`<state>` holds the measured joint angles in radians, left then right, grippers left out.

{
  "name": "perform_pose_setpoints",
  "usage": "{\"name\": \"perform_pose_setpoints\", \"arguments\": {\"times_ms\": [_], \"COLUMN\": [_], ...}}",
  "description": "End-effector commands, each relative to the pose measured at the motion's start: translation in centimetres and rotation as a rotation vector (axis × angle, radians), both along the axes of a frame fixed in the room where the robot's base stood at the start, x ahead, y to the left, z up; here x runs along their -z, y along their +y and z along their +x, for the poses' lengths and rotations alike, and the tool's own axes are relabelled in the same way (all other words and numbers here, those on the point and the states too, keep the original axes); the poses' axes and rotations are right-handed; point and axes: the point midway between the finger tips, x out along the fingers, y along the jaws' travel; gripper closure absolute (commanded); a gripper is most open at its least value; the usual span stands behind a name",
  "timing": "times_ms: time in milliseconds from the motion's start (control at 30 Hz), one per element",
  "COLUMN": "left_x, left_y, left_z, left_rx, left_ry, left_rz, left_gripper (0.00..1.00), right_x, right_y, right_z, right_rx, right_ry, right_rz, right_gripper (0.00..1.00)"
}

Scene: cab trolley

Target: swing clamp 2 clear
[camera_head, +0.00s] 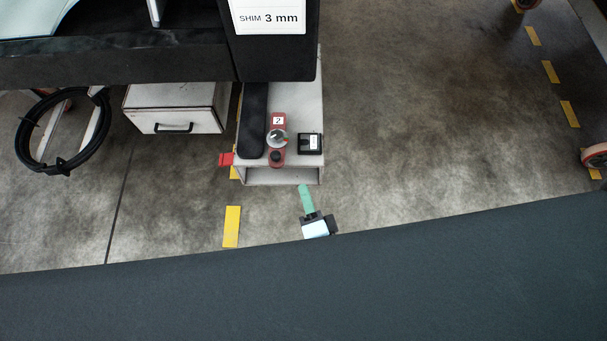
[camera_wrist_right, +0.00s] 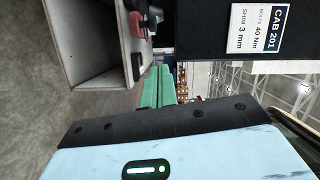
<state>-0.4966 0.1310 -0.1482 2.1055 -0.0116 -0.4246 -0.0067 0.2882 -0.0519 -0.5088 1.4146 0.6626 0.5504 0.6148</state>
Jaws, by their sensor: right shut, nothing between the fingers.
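Clamp 2 (camera_head: 278,121) is a red bar with a white "2" label, a silver knob and a black round part. It lies lengthwise on the end of a pale hollow beam (camera_head: 300,100). My right gripper (camera_head: 305,190) has green fingers, shut and empty, just off the beam's open near end and apart from the clamp. In the right wrist view the shut green fingers (camera_wrist_right: 158,88) lie beside the beam end, with red clamp parts (camera_wrist_right: 138,24) partly showing at the upper left. My left gripper is not in view.
A long black pad (camera_head: 253,118) and a small black box (camera_head: 310,143) flank the clamp. A dark cab body with a shim label (camera_head: 268,16) overhangs the beam's far part. A drawer box (camera_head: 175,108) and hose coil (camera_head: 62,130) are left. Floor to the right is open.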

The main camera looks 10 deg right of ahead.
Motion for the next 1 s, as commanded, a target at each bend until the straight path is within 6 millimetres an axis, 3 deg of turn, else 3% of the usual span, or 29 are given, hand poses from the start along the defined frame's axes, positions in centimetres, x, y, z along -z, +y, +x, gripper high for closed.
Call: {"name": "perform_pose_setpoints", "arguments": {"times_ms": [267, 1000], "left_x": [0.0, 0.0], "left_y": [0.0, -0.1], "left_z": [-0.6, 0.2], "left_rx": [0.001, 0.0], "left_ry": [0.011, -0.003], "left_rz": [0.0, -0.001], "left_gripper": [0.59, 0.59], "right_x": [-0.1, -0.1], "right_y": [0.1, 0.1], "right_z": [-2.2, -2.3], "right_rx": [0.0, 0.0], "right_ry": [0.0, 0.0], "right_rz": [0.0, 0.0], "right_gripper": [1.0, 1.0]}}
